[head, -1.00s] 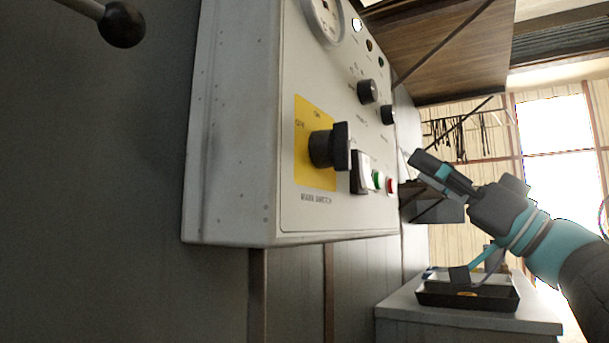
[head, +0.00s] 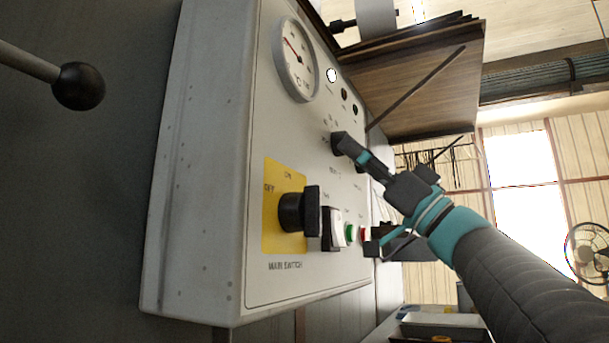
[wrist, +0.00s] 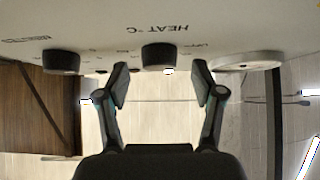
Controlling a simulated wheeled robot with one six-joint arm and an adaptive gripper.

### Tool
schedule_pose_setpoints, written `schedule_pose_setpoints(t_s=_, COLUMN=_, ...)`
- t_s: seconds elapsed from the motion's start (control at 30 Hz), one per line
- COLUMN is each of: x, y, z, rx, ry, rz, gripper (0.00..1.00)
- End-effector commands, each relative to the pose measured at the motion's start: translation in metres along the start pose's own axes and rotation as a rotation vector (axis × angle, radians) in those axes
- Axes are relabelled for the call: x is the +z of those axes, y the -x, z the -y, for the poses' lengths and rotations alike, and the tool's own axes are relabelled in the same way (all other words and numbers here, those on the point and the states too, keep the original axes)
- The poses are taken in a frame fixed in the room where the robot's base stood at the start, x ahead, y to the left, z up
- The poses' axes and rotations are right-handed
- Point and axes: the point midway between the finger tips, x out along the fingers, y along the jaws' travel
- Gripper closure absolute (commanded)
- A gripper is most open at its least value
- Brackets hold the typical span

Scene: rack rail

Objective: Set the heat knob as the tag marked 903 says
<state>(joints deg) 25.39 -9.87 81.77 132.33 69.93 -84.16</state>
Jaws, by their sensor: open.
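The heat knob (wrist: 158,57) is a dark round knob on the pale panel, under the upside-down label HEAT °C in the wrist view. My gripper (wrist: 160,82) is open, with one finger on each side of the knob in that picture. The fingertips look just short of the knob or level with its front; I see no clear contact. In the head view my gripper (head: 358,195) is at the panel face, and its upper finger partly covers the dark knobs there. The knob's pointer is not readable. No tag marked 903 shows.
A second dark knob (wrist: 62,62) is left of the heat knob in the wrist view. The control panel (head: 255,130) also carries a round gauge (head: 297,58), a main switch (head: 298,212), a white rocker (head: 333,228) and a green button (head: 350,232), near my lower finger.

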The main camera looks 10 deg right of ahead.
Motion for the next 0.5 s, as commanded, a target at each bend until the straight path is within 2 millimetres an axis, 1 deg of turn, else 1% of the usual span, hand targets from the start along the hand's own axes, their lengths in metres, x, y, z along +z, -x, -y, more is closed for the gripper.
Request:
schedule_pose_setpoints(t_s=0.03, x=-0.001, y=-0.007, z=0.000, rx=-0.002, ry=-0.002, rz=0.000, gripper=0.32)
schedule_pose_setpoints(t_s=0.2, x=0.000, y=-0.017, z=-0.001, rx=0.001, ry=0.000, rz=0.001, gripper=0.32)
schedule_pose_setpoints(t_s=0.5, x=0.001, y=-0.019, z=0.000, rx=0.000, ry=0.000, rz=0.001, gripper=0.32)
